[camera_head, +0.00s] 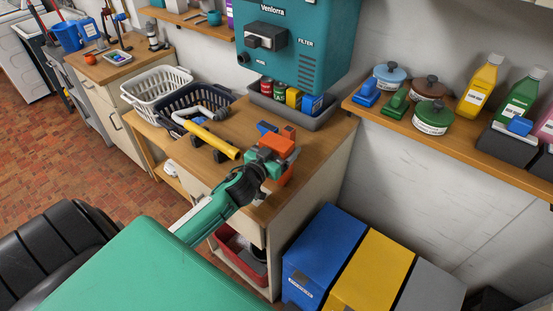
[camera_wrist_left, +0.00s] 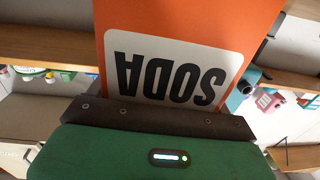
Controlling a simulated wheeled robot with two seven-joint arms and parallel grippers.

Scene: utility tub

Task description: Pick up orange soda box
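The orange soda box (camera_head: 276,143) is at the right end of the wooden counter, by its front corner. My left gripper (camera_head: 270,158) is at the box, with its teal fingers against or close beside it and covering part of it. In the left wrist view the orange box (camera_wrist_left: 195,18) fills the upper middle, its white label reading SODA upside down, right in front of the dark gripper edge. The fingertips are hidden there, so I cannot tell whether they are closed on the box. My right gripper is not in view.
Behind the box are a blue item (camera_head: 266,128) and a teal dispenser (camera_head: 295,50) over a grey tray (camera_head: 290,112) of cans and boxes. A yellow-ended tube (camera_head: 212,140) lies left. Blue, yellow and grey bins (camera_head: 372,270) stand below right. A shelf (camera_head: 460,148) holds pots and bottles.

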